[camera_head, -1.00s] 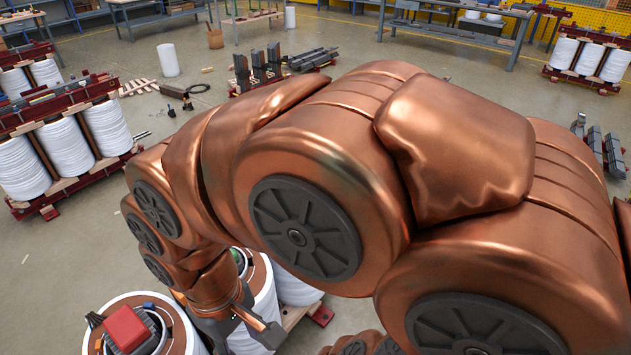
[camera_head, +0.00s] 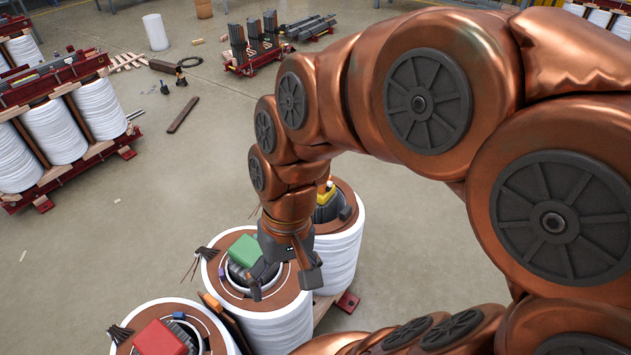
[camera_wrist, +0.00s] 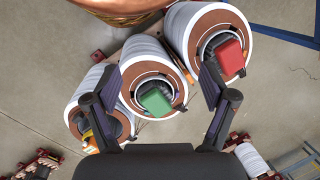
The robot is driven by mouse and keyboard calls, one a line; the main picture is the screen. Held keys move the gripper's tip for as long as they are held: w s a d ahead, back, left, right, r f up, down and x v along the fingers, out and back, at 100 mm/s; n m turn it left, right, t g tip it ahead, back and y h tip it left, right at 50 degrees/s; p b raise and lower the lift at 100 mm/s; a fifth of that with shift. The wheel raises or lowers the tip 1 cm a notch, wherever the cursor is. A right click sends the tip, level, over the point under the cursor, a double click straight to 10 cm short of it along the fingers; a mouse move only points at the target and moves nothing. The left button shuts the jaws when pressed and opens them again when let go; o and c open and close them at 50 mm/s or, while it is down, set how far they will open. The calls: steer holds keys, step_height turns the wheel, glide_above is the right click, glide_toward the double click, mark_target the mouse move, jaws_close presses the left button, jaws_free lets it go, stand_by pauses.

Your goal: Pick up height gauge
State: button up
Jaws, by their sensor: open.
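My gripper (camera_head: 284,284) hangs open above the middle of a row of three white wound coils with brown tops. In the wrist view my gripper (camera_wrist: 160,92) has its fingers wide apart, with nothing between them touching either finger. Between them, lower down, is a green block (camera_wrist: 155,101) in the middle coil's centre; it also shows in the head view (camera_head: 243,250). A red block (camera_head: 160,340) sits in the near coil. A yellow and black item (camera_head: 325,200) sits in the far coil, partly behind my arm. I cannot tell which item is the height gauge.
The middle coil (camera_head: 290,325) stands close to the near coil (camera_head: 215,345) and the far coil (camera_head: 342,250). More white coils in a red frame (camera_head: 60,135) stand at the left. Open floor (camera_head: 195,185) lies between. A dark bar (camera_head: 183,114) lies on it.

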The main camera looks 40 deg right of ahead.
steer(key=w+a+f+m+t+y+b, duration=0.1)
steer(key=w+f+m+y+b, duration=0.2)
steer(key=w, duration=0.4)
steer(key=w+a+f+m+t+y+b, duration=0.1)
steer(key=w+m+t+y+b, duration=0.1)
steer(key=w+m, duration=0.35)
steer(key=w+d+f+m+t+y+b, duration=0.3)
steer(key=w+d+m, duration=0.4)
steer(key=w, duration=0.6)
steer(key=w+d+f+m+t+h+b, duration=0.25)
steer(key=d+f+m, duration=0.25)
steer(key=d, duration=0.5)
steer(key=w+d+f+m+t+h+b, duration=0.1)
steer(key=d+f+m+t+b, duration=0.3)
steer(key=d, duration=0.7)
steer(key=w+d+f+m+t+h+b, duration=0.1)
steer(key=w+d+f+m+t+h, duration=0.1)
steer(key=d+f+m, duration=0.6)
steer(key=shift+w+a+n+g+b, duration=0.15)
steer(key=shift+w+n, duration=0.25)
steer(key=shift+w, duration=0.75)
steer(key=shift+w+d+n+b, duration=0.15)
steer(key=shift+w+n, duration=0.3)
steer(key=shift+w, duration=0.75)
steer(key=shift+w+a+n+g+b, duration=0.15)
steer(key=shift+w+n, duration=0.25)
steer(key=shift+w, duration=0.75)
steer(key=shift+c, duration=0.4)
jaws_close()
